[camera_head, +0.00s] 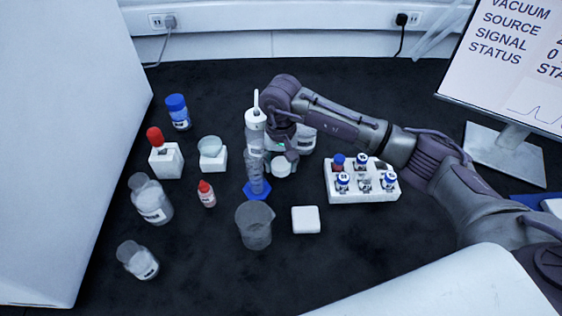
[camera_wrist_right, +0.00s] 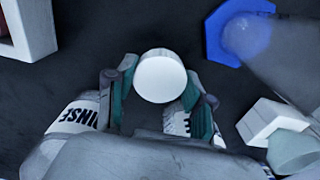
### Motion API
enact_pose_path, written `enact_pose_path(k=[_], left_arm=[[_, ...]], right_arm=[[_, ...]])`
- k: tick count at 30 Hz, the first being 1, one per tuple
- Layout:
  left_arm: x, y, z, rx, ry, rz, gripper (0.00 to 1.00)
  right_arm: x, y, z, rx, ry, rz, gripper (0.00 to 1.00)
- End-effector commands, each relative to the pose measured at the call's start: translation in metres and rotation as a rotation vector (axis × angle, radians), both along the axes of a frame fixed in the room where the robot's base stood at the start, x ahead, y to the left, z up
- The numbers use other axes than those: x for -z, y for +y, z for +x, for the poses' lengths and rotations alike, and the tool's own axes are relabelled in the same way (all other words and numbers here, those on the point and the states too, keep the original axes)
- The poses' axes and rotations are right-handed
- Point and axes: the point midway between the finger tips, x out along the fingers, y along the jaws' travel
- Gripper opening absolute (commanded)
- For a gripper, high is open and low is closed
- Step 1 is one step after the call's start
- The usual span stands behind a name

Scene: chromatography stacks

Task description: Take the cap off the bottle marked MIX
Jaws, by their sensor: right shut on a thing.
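My right gripper (camera_head: 284,150) reaches in from the right and points down at the middle of the dark bench. In the right wrist view its two fingers (camera_wrist_right: 157,84) are shut on the sides of a round white cap (camera_wrist_right: 160,72). The same cap shows in the head view (camera_head: 281,167), just below the fingers. I cannot read MIX on any label, and the wrist view does not show whether the cap sits on a bottle. My left gripper is not in view.
A bottle marked RINSE (camera_wrist_right: 75,117) stands close by the fingers. Left of the gripper is a clear cylinder with a blue base (camera_head: 257,190). A beaker (camera_head: 254,225) and a white block (camera_head: 306,219) stand in front. A white vial rack (camera_head: 362,194) is at right.

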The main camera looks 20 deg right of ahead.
Motion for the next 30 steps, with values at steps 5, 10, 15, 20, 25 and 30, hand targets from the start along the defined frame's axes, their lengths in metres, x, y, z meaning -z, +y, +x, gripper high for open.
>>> enact_pose_path(k=[5,10,15,20,25,30], left_arm=[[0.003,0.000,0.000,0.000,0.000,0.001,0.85],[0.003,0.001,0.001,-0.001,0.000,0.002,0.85],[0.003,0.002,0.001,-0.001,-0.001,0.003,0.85],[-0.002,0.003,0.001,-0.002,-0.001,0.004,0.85],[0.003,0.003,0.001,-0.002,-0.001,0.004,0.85],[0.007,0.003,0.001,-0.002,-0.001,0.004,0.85]], right_arm=[[0.002,0.000,0.000,0.000,-0.001,0.000,0.64],[0.002,0.000,0.000,0.000,0.000,0.000,0.77],[0.002,0.000,0.000,0.000,0.000,0.000,0.77],[-0.005,0.000,0.000,0.000,-0.001,0.000,0.77],[-0.034,-0.001,0.002,0.000,-0.007,0.000,0.77],[-0.072,0.000,0.001,-0.001,-0.006,0.000,0.77]])
